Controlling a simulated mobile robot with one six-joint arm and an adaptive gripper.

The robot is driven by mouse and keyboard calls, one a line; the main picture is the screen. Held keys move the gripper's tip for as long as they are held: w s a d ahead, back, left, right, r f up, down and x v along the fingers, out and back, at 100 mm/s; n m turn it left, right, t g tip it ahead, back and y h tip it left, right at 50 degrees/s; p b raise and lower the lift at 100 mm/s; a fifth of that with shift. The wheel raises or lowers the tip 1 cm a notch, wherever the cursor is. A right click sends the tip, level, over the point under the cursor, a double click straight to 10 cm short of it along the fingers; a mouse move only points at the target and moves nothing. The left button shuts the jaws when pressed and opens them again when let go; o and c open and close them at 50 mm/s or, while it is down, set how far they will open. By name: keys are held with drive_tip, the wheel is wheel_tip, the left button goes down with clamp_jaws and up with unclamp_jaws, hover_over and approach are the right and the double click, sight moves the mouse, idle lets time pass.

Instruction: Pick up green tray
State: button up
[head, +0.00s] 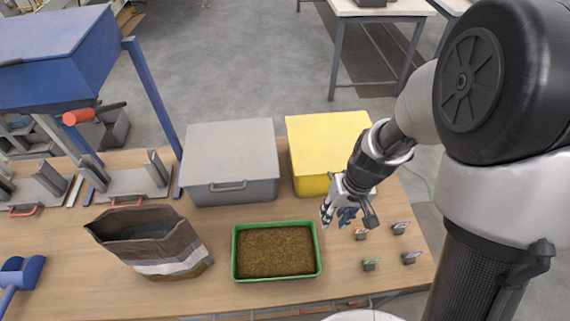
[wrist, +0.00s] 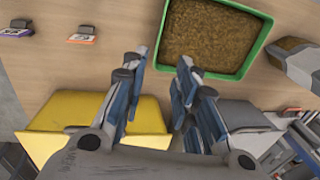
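The green tray (head: 234,256) lies flat on the wooden table near its front edge and is filled with brown pellets. It also shows at the top of the wrist view (wrist: 247,72), partly cut off by the frame. My gripper (head: 338,216) is above the table, to the right of the tray's far right corner and apart from it. In the wrist view my gripper's fingers (wrist: 160,72) are spread with a gap between them and nothing held.
A yellow box (head: 325,145) and a grey box (head: 230,160) stand behind the tray. An open brown bag (head: 165,240) stands left of it. Several small tagged blocks (head: 371,264) sit at right. A blue scoop (head: 20,275) is at far left.

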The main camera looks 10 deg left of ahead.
sight(317, 245)
drive_tip(key=f+b, duration=0.1)
drive_tip(key=f, duration=0.4)
drive_tip(key=a+f+b, duration=0.1)
drive_tip(key=f+b, duration=0.1)
drive_tip(key=f, duration=0.2)
drive_tip(key=a+f+b, duration=0.1)
drive_tip(key=f+b, duration=0.1)
drive_tip(key=f, duration=0.3)
drive_tip(key=shift+s+a+f, duration=0.1)
drive_tip(key=shift+s+f, duration=0.2)
drive_tip(key=f+b, duration=0.2)
drive_tip(key=f, duration=0.1)
drive_tip(key=f+b, duration=0.1)
drive_tip(key=f, duration=0.1)
drive_tip(key=shift+s+a, duration=0.25)
drive_tip(key=shift+a, duration=0.05)
drive_tip(key=shift+c, duration=0.6)
clamp_jaws()
